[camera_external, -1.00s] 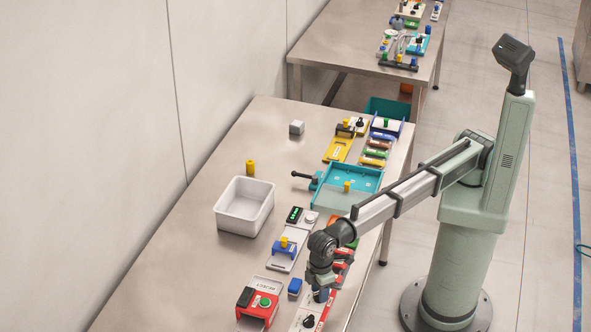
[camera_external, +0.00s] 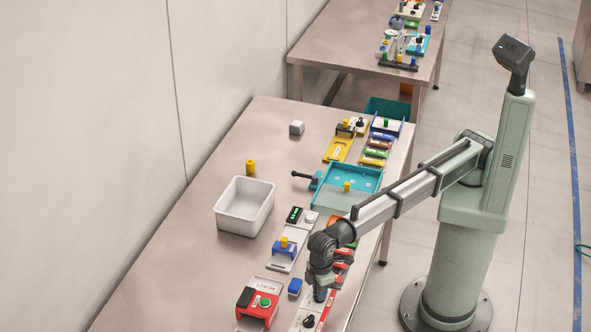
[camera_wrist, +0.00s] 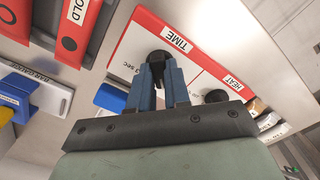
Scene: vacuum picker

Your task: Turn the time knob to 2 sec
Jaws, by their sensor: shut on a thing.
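The time knob (camera_wrist: 157,57) is black and stands on a white and red panel, beside the TIME label (camera_wrist: 176,39). My gripper (camera_wrist: 160,72) has its blue fingers closed around the knob, seen from above in the wrist view. A "3 sec" mark (camera_wrist: 131,70) shows just left of the fingers. Other time marks are hidden or out of view, and I cannot read where the knob points. In the external view my gripper (camera_external: 320,293) is down at the panel (camera_external: 304,315), where the arm hides the gripped knob.
A second black knob (camera_wrist: 216,96) is close to the right finger, by the HEAT label (camera_wrist: 231,85). A white bin (camera_external: 244,223) is farther back on the table.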

